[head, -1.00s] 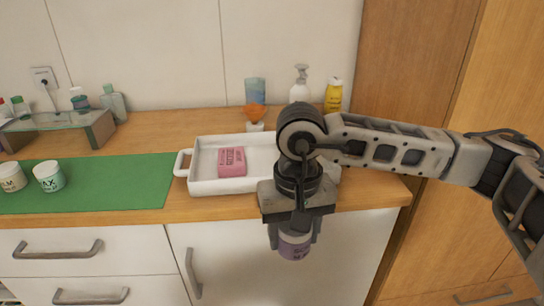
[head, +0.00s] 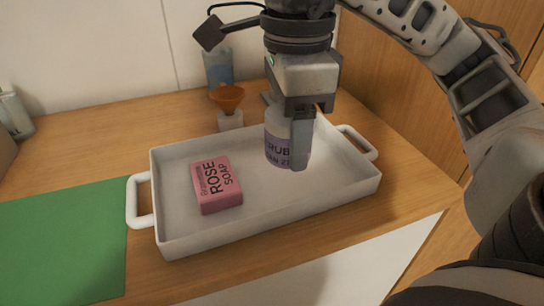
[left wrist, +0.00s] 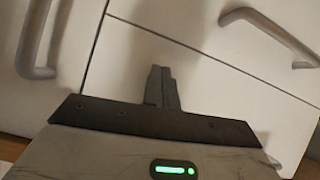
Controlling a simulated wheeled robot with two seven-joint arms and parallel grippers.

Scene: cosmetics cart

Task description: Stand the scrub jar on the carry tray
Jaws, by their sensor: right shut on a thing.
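The scrub jar (head: 278,149), white with a purple label reading "SCRUB", is upright in my right gripper (head: 292,140). The gripper is shut on it, and its near finger covers part of the jar. The jar is over the right half of the white carry tray (head: 260,220); I cannot tell whether its base touches the tray floor. A pink rose soap box (head: 217,184) lies in the tray's left half. My left gripper (left wrist: 162,86) shows in the left wrist view with its fingers together and nothing between them, in front of drawer fronts.
A small white bottle with an orange funnel-shaped top (head: 229,105) and a blue container (head: 218,68) stand behind the tray. A green mat (head: 60,240) lies to the left. The tray's raised rim and two handles surround the clear floor between soap and jar.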

